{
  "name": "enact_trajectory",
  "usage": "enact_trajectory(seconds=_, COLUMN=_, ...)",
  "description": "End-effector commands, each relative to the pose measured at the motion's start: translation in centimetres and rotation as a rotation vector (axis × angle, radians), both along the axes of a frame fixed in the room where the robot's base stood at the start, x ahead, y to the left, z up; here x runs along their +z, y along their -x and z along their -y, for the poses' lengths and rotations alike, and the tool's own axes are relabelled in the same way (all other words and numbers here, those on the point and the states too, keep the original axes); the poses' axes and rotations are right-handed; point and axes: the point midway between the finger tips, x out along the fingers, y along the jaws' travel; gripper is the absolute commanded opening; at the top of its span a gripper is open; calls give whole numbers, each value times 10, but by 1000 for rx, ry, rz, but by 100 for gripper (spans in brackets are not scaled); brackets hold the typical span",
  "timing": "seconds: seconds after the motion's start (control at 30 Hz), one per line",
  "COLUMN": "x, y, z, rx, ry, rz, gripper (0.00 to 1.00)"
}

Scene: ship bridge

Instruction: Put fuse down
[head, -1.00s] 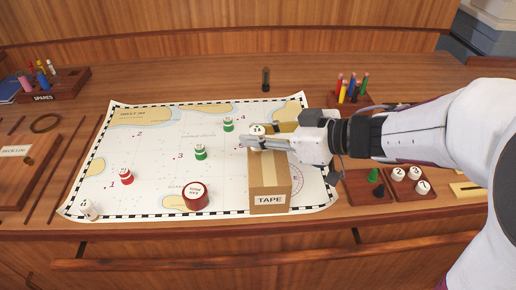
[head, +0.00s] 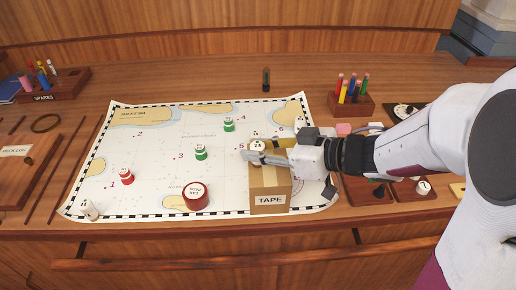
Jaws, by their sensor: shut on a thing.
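My gripper (head: 262,152) is shut on a small round white-topped piece with dark printing (head: 257,145), which I take to be the fuse. The piece is held just over the back left of the top of a cardboard box labelled TAPE (head: 269,200). Its lower part is hidden by the fingers, and I cannot tell whether it touches the box. A printed 5 shows on the chart (head: 215,180) just left of the piece.
Green pieces (head: 201,153) (head: 228,125) and a red piece (head: 126,177) stand on the chart. A red round tin (head: 195,196) stands left of the box. A white piece (head: 89,210) leans or lies at the lower left corner. A pen block (head: 352,104) stands behind my arm.

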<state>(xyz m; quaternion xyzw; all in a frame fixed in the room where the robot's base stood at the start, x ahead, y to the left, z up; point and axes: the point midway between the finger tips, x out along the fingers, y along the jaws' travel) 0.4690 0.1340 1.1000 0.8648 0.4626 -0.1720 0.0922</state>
Motion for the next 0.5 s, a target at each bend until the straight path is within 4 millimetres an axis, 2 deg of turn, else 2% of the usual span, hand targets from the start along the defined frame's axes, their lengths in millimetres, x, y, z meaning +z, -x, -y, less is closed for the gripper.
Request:
enact_trajectory(seconds=0.43, x=-4, y=0, z=0, rx=0, ry=-1, rz=-1, gripper=0)
enact_trajectory(seconds=0.47, x=-3, y=0, z=0, rx=0, ry=0, rz=0, gripper=29)
enact_trajectory(seconds=0.5, x=-3, y=0, z=0, rx=0, ry=0, rz=0, gripper=38)
